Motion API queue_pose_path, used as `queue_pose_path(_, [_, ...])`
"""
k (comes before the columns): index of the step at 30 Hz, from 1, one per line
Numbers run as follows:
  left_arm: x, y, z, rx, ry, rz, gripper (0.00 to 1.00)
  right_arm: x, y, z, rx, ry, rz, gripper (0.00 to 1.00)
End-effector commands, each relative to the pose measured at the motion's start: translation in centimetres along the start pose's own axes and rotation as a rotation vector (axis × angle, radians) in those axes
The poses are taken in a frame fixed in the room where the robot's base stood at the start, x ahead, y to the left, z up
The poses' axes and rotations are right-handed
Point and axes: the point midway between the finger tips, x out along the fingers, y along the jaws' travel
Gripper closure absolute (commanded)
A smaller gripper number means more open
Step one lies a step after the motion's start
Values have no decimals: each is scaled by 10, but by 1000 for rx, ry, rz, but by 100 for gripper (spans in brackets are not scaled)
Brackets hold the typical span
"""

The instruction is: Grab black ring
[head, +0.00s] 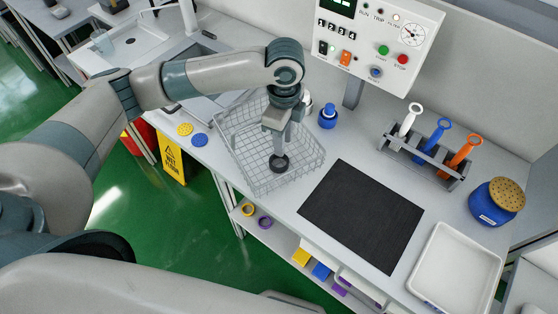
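A small black round piece, which looks like the black ring (279,164), is inside the wire basket (258,183) on the counter. My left gripper (280,151) points straight down into the basket, its fingertips right at the top of the black ring. The fingers look close together, but I cannot tell whether they grip the ring or only touch or hover over it. The gripper partly covers the ring, so its hole does not show. My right gripper is out of view.
A black mat (361,216) lies right of the basket, with a white tray (455,268) beyond it. A blue bottle (327,117) stands behind the basket. A rack (424,160) holds colored tools beside a blue jar (496,203). A control panel (377,39) overhangs the back.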

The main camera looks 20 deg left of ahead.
Motion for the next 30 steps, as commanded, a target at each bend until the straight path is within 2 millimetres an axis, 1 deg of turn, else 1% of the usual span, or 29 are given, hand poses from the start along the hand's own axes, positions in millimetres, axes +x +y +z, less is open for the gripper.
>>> queue_pose_path(2, [6, 2, 0, -1, 0, 2, 72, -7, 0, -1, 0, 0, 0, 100])
queue_pose_path(6, [23, 4, -1, 0, -1, 4, 72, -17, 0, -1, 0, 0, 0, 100])
queue_pose_path(9, [36, 4, -1, -1, -1, 2, 72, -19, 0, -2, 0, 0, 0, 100])
queue_pose_path(12, [44, 4, -1, 0, -1, 1, 72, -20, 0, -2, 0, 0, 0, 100])
queue_pose_path(15, [47, 3, -1, 1, 0, 0, 72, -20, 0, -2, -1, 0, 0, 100])
queue_pose_path(27, [46, 3, -1, 1, 0, -1, 72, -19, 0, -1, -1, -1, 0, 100])
queue_pose_path(28, [46, 3, -1, 1, 0, -1, 76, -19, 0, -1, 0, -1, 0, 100])
queue_pose_path(29, [46, 3, -1, 1, 0, -1, 84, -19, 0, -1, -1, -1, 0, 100])
queue_pose_path(30, [46, 3, -1, 1, 0, -1, 93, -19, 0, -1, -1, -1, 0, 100])
